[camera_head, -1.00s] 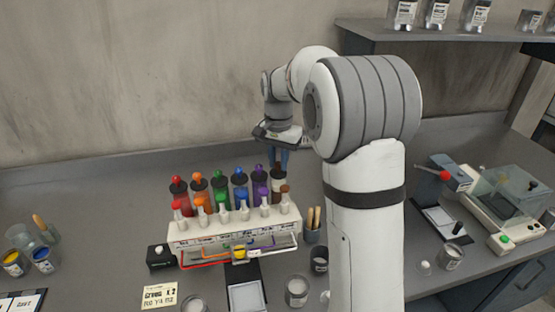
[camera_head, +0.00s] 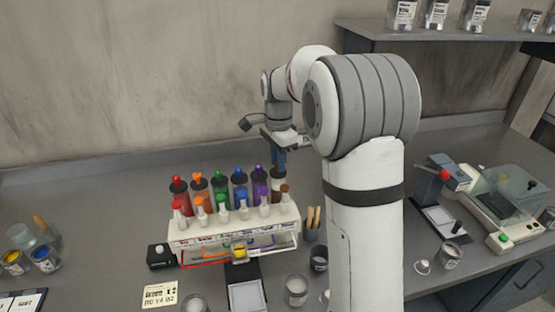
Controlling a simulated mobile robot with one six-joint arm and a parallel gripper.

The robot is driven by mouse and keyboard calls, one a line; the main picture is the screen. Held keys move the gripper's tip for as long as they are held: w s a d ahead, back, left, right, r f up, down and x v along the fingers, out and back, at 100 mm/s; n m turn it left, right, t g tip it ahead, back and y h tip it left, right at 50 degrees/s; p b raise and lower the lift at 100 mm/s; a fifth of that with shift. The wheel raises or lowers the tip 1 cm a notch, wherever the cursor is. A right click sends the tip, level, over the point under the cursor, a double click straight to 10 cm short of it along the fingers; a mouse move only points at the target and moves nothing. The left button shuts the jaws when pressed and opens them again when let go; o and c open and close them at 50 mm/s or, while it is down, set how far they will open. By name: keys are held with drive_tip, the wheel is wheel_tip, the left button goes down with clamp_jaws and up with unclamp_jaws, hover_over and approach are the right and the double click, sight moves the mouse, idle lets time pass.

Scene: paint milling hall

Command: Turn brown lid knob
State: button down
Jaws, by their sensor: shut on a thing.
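The paint dispenser (camera_head: 232,232) stands on the bench with a row of bottles. Their lid knobs run red, orange, green, blue and purple from left to right. The brown bottle (camera_head: 277,187) is last at the right end, and its lid knob is hidden by my fingers. My gripper (camera_head: 279,166) points down over this bottle and is shut on its knob. A small brown-tipped nozzle (camera_head: 285,189) stands in front of that bottle.
A cup of wooden sticks (camera_head: 313,222) stands just right of the dispenser. A black scale with a pale plate (camera_head: 246,296) lies in front. Jars (camera_head: 297,290) stand nearby. A shelf (camera_head: 440,32) is at upper right. The bench behind the dispenser is clear.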

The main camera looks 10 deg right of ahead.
idle(0.4)
drive_tip(key=c, duration=1.3)
unclamp_jaws()
drive_tip(key=shift+r+b, duration=0.35)
drive_tip(key=shift+r, duration=3.6)
